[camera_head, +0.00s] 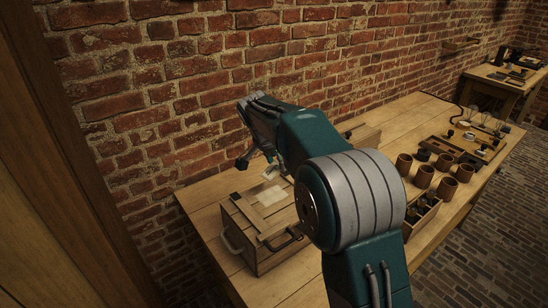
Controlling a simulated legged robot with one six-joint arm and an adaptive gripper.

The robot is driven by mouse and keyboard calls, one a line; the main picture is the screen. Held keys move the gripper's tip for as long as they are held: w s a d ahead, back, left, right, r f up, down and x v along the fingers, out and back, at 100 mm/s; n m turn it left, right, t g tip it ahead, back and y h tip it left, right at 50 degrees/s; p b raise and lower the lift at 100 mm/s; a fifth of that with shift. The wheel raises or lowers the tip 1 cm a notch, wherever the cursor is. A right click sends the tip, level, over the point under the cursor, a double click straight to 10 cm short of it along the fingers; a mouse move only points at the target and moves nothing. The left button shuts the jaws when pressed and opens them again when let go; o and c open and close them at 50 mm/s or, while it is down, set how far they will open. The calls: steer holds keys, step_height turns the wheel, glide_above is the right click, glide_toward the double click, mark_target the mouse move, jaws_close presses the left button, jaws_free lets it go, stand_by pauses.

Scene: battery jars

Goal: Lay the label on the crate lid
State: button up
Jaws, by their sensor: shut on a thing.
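My gripper (257,162) is above the far side of the lid, partly hidden by my own arm. It is shut on a small pale piece (271,172), which looks like the label. The piece appears just above the lid's far edge; I cannot tell whether it touches the lid.
The workbench (425,112) runs along a brick wall (180,70). To the right stand several brown jars (423,176), an open box (420,215) and a tray of small parts (460,147). Another table (505,80) is at the far right. Bare bench lies before the crate.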

mark_target(273, 168)
steer(key=shift+f, duration=0.7)
steer(key=shift+a+f, duration=0.3)
steer(key=shift+f, duration=0.55)
steer(key=shift+d+f, duration=0.2)
steer(key=shift+f, duration=0.95)
steer(key=shift+a+f, duration=0.1)
steer(key=shift+f, duration=1.2)
steer(key=o, duration=0.7)
steer(key=shift+o, duration=0.2)
